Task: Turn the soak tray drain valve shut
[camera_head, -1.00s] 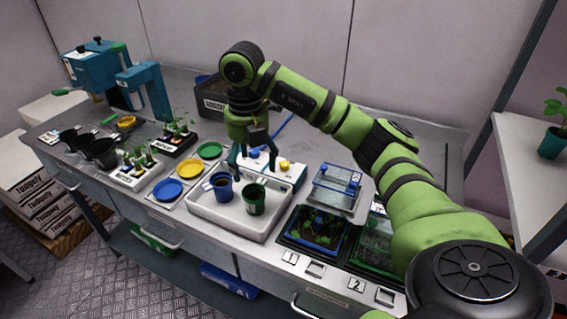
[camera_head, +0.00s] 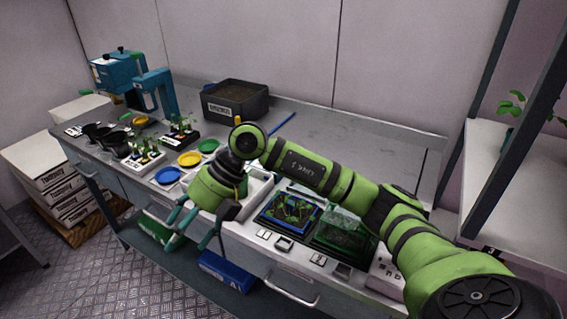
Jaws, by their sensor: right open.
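The white soak tray (camera_head: 258,190) shows only as a strip at the right of my right gripper; the rest, with its pots, is hidden behind my gripper and wrist. I cannot make out the drain valve. My right gripper (camera_head: 190,236) is open and empty. It hangs at the bench's front edge, in front of the soak tray in the picture, with its fingers pointing down. I cannot tell whether it touches anything. My left gripper is not in view.
Blue, yellow and green saucers (camera_head: 167,175) lie left of my gripper. A blue-rimmed seedling tray (camera_head: 290,208) and a green-rimmed tray (camera_head: 345,228) stand to the right. A dark soil bin (camera_head: 235,99) is behind. A blue crate (camera_head: 226,271) sits on the lower shelf.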

